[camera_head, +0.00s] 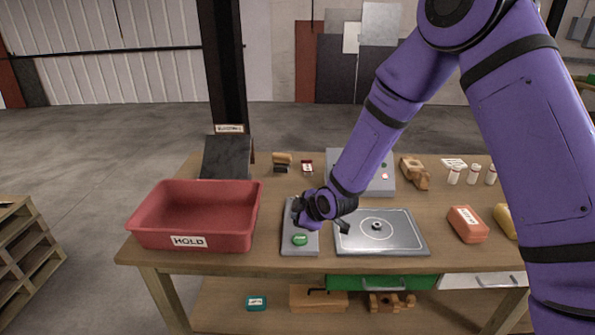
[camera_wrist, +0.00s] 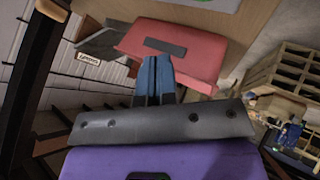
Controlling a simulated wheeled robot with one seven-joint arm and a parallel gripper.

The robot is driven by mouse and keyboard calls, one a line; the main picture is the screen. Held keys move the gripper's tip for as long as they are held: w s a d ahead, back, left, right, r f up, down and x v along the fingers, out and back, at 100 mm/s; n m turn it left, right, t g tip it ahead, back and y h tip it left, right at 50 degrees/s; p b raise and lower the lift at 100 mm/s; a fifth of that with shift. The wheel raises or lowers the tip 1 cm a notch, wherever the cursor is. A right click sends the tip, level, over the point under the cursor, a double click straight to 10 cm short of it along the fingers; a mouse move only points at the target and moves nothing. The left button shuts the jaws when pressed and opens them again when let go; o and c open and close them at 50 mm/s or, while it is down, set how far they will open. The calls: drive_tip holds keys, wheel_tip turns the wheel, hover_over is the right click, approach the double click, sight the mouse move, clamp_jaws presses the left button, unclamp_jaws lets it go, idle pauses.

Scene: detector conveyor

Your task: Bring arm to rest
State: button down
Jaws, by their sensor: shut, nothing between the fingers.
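My purple arm reaches down from the upper right in the head view. My gripper (camera_head: 303,213) is over the grey panel with a green button (camera_head: 300,240), between the red HOLD bin and the metal plate. In the wrist view my gripper (camera_wrist: 154,64) shows two blue-grey fingers, shut together with nothing between them. They point toward the red bin (camera_wrist: 197,55). Whether the gripper touches the panel cannot be told. My arm hides part of the table's right side.
The red HOLD bin (camera_head: 160,240) stands at the table's left. A metal plate with a round centre (camera_head: 410,240) lies right of the gripper. A grey box (camera_head: 385,182) is behind my forearm. An orange-red block (camera_head: 467,226) lies at right. A wooden pallet stack (camera_head: 20,250) stands on the floor at left.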

drive_tip(key=s+d+r+m+h, duration=0.2)
drive_tip(key=s+d+r+m, duration=0.2)
drive_tip(key=d+r, duration=0.65)
drive_tip(key=s+d+r+m+h, duration=0.2)
drive_tip(key=s+d+r+m, duration=0.4)
drive_tip(key=r, duration=0.7)
drive_tip(key=s+d+r+m, duration=0.2)
drive_tip(key=s+d+r, duration=0.1)
drive_tip(key=s, duration=0.5)
drive_tip(key=s+d+r+m+g+h, duration=0.1)
drive_tip(key=s+d+r+m, duration=0.1)
drive_tip(key=s+d, duration=0.3)
drive_tip(key=s+d+r+m+h, duration=0.1)
drive_tip(key=s+d+r, duration=0.3)
drive_tip(key=s, duration=0.7)
drive_tip(key=shift+d+m+g, duration=0.4)
drive_tip(key=shift+m, duration=0.5)
